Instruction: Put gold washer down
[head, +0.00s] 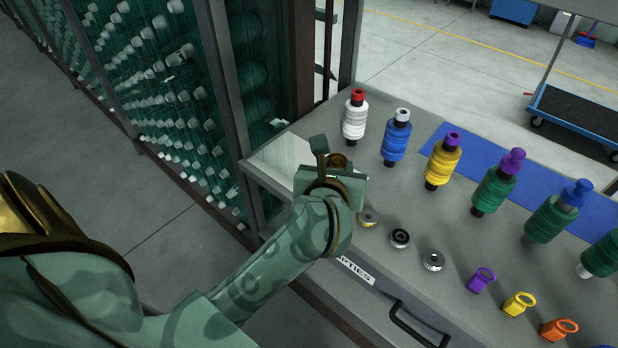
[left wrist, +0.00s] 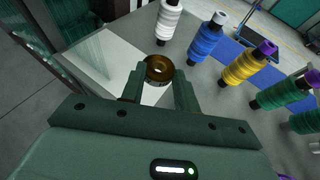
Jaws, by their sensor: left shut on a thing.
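My left gripper (head: 334,166) is shut on a gold washer (head: 338,159) above the left corner of the grey table (head: 420,215). In the left wrist view the gold washer (left wrist: 159,69) sits between the tips of my two fingers (left wrist: 159,80), with its hole showing. A pale, flat patch (head: 283,153) lies on the table's left corner; in the left wrist view this pale patch (left wrist: 108,60) is behind and left of the washer. The gap between washer and tabletop cannot be judged exactly. My right gripper is not in view.
A row of thread spools, white (head: 355,118), blue (head: 395,140), yellow (head: 441,165) and green, stands behind. A green-spooled rack (head: 165,80) stands left.

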